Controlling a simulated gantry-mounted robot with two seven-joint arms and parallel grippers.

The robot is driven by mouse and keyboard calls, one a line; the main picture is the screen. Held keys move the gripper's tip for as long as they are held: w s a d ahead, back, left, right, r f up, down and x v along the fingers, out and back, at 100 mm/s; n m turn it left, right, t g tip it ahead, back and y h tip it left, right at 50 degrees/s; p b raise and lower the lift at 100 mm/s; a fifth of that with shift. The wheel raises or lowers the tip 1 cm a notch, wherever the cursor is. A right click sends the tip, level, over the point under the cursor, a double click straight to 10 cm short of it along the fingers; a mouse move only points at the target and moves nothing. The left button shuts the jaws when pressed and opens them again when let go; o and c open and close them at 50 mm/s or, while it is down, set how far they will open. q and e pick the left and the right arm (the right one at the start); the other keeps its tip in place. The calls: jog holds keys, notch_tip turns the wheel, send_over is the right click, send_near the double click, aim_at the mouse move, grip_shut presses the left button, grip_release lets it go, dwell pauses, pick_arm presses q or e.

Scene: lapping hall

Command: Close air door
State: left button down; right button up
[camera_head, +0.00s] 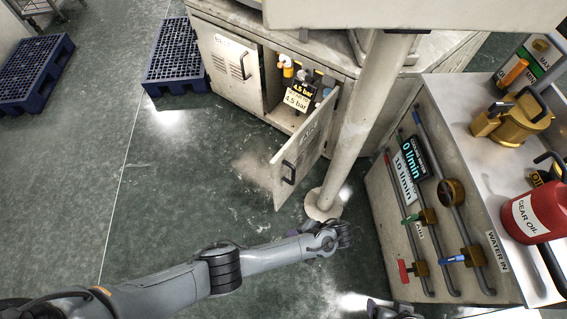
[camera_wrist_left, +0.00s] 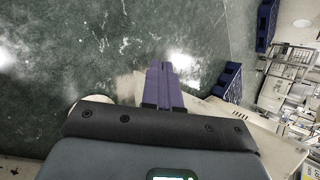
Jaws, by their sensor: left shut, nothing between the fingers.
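The air door (camera_head: 305,150) is a beige cabinet door standing open, swung out toward the viewer, with a dark handle (camera_head: 289,172) on its face. Behind it the cabinet opening shows a regulator (camera_head: 300,88) with a 4.5 bar label. My left arm reaches in from the left, and my left gripper (camera_head: 340,236) is below the door, near the column foot and apart from the door handle. In the left wrist view its purple fingers (camera_wrist_left: 162,85) are together and empty. A dark piece of my right gripper (camera_head: 392,310) shows at the bottom edge; its fingers are not clear.
A beige column (camera_head: 352,135) with a round foot (camera_head: 323,204) stands right beside the door's free edge. A bench with valves and pipes (camera_head: 440,210) is on the right. The closed BELT door (camera_head: 230,62) is left. Blue pallets (camera_head: 175,58) lie behind open green floor.

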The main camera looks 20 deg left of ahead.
pick_arm(q)
jog(key=w+r+t+p, duration=0.2)
jog(key=w+r, duration=0.6)
jog(key=r, duration=0.2)
jog(key=w+r+t+p, duration=0.1)
jog(key=w+r+p, duration=0.1)
jog(key=w+r, duration=0.7)
jog(key=b, duration=0.3)
send_near(282, 161)
notch_tip(282, 161, down, 4)
jog(key=a, duration=0.4)
jog(key=shift+w+n+y, duration=0.3)
jog(key=shift+n, duration=0.1)
pick_arm(e)
jog(key=r, duration=0.2)
jog(key=shift+w+a+r, duration=0.1)
jog(key=shift+a+r, duration=0.1)
jog(key=shift+r, duration=0.2)
jog(key=shift+r, duration=0.1)
